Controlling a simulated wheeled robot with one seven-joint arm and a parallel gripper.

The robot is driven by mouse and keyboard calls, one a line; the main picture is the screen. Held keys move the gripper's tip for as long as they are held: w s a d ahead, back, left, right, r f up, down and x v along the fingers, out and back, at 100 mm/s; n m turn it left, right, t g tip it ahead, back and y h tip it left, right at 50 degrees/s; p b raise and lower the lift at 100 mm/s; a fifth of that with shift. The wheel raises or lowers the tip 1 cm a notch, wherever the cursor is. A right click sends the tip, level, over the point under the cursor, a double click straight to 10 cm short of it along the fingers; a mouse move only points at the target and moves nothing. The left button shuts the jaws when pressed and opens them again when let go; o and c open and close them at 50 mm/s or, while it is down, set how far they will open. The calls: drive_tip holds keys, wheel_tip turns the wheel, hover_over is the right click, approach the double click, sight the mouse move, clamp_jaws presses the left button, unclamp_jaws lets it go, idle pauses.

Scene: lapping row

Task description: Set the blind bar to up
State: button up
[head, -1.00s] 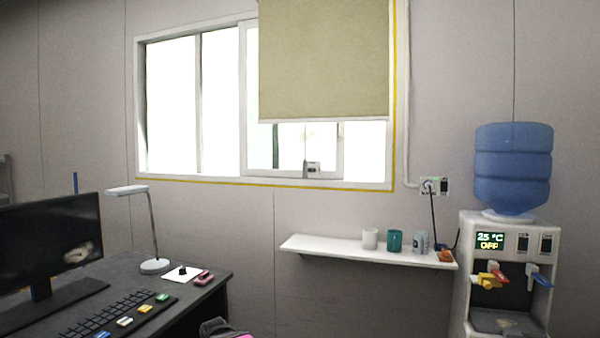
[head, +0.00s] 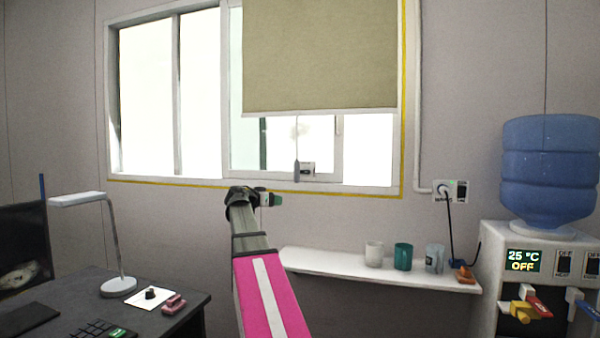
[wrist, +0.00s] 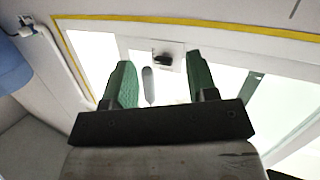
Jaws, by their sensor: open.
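The olive blind (head: 320,55) hangs over the right part of the window, its pale bottom bar (head: 320,111) level and partway down. A thin cord runs below it to a slim grey pull piece (head: 297,171) in front of the window. In the wrist view, which looks upside down, this pull piece (wrist: 148,86) shows between the two green fingers. My gripper (head: 273,199) is open and empty, below and slightly left of the pull piece in the head view. Its fingers also show in the wrist view (wrist: 160,85). I cannot tell its distance from the window.
A small box with a dark front (head: 308,169) is at the window's lower frame beside the pull piece. A white shelf (head: 330,268) with cups is below right. A water dispenser (head: 490,270) stands right. A desk (head: 165,325) with a lamp (head: 115,245) is left.

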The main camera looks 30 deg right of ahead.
drive_tip(key=s+d+r+m+h, duration=0.1)
drive_tip(key=d+r+m+h, duration=0.15)
drive_tip(key=r, duration=0.85)
drive_tip(key=x, duration=1.1)
drive_tip(key=shift+s+d+g, duration=0.3)
drive_tip(key=shift+d+g, duration=0.05)
drive_tip(key=shift+g, duration=0.05)
drive_tip(key=shift+r, duration=0.1)
clamp_jaws()
